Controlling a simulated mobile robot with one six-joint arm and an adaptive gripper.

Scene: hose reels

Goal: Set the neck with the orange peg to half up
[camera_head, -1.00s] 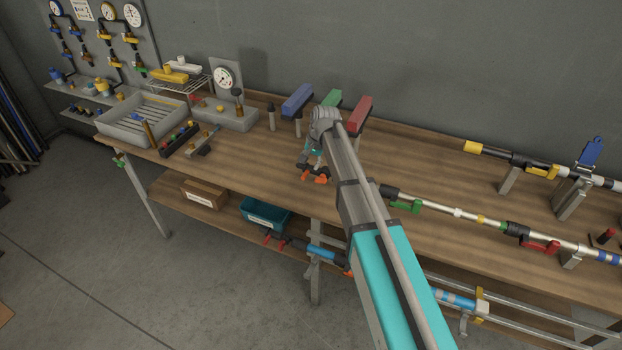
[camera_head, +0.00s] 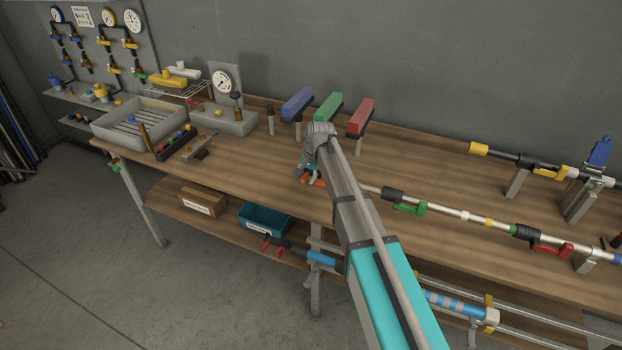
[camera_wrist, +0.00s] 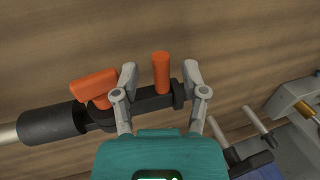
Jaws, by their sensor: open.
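The orange peg (camera_wrist: 161,72) stands out from a black neck (camera_wrist: 150,101) in the wrist view, pointing towards the top of the picture. My gripper (camera_wrist: 160,68) is open, with one finger on each side of the peg and a gap to both. An orange lever (camera_wrist: 94,86) sits on the same black fitting to the left, outside the left finger. The neck continues into a black sleeve (camera_wrist: 52,124) and a metal tube. In the head view my gripper (camera_head: 311,178) is over the bench, and my arm hides most of the neck.
A wooden bench (camera_head: 420,175) carries the pipes. A pipe with a green lever (camera_head: 409,208) and a red lever (camera_head: 553,249) runs to the right. Blue (camera_head: 297,103), green (camera_head: 328,105) and red (camera_head: 361,116) blocks stand on posts behind my gripper.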

